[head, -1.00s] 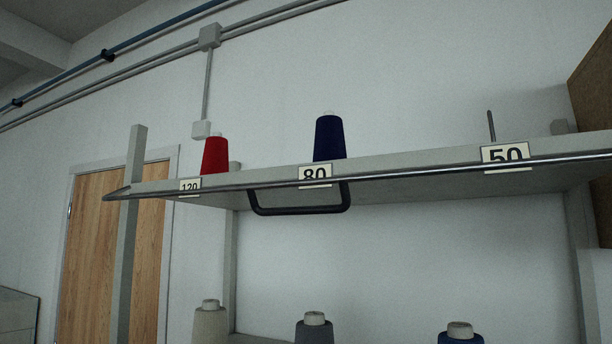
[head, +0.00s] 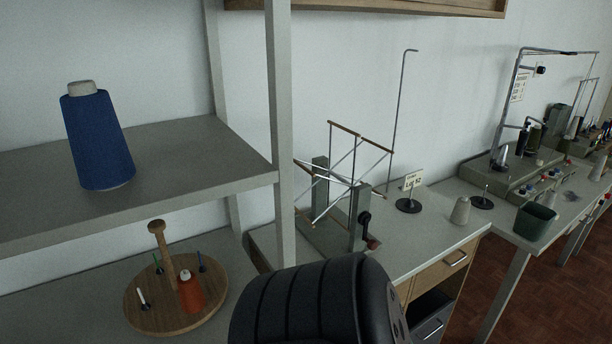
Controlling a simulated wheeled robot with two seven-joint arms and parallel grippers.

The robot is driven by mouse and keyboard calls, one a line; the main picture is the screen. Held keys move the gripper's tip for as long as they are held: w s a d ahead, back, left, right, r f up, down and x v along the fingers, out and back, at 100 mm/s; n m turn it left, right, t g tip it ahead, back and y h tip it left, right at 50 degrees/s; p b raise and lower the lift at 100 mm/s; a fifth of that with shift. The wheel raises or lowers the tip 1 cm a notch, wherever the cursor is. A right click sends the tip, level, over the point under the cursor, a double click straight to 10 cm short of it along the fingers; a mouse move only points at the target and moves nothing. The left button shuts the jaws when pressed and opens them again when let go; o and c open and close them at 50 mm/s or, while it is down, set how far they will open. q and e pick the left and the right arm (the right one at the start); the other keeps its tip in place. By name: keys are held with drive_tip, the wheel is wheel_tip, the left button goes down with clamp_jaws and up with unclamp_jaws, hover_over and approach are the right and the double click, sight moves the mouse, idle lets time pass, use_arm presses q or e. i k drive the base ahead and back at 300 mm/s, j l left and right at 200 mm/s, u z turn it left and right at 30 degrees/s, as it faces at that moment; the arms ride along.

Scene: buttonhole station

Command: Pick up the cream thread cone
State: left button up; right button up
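A small pale, cream-looking cone (head: 461,211) stands upright on the light worktop to the right of the rack, near the worktop's front right corner. It is small in view, so I cannot tell whether it carries thread. Neither of my grippers is in view.
A blue thread cone (head: 97,137) stands on the rack shelf (head: 180,145). A reel winder (head: 340,200) and a green bin (head: 535,222) stand near the pale cone. A black ribbed form covers the bottom centre.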

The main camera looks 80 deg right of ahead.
sight(460, 215)
drive_tip(key=z, duration=3.65)
drive_tip(key=i+l+z, duration=0.1)
drive_tip(key=z, duration=0.15)
drive_tip(key=i+l+z, duration=0.1)
drive_tip(key=z, duration=0.15)
drive_tip(key=i, duration=0.1)
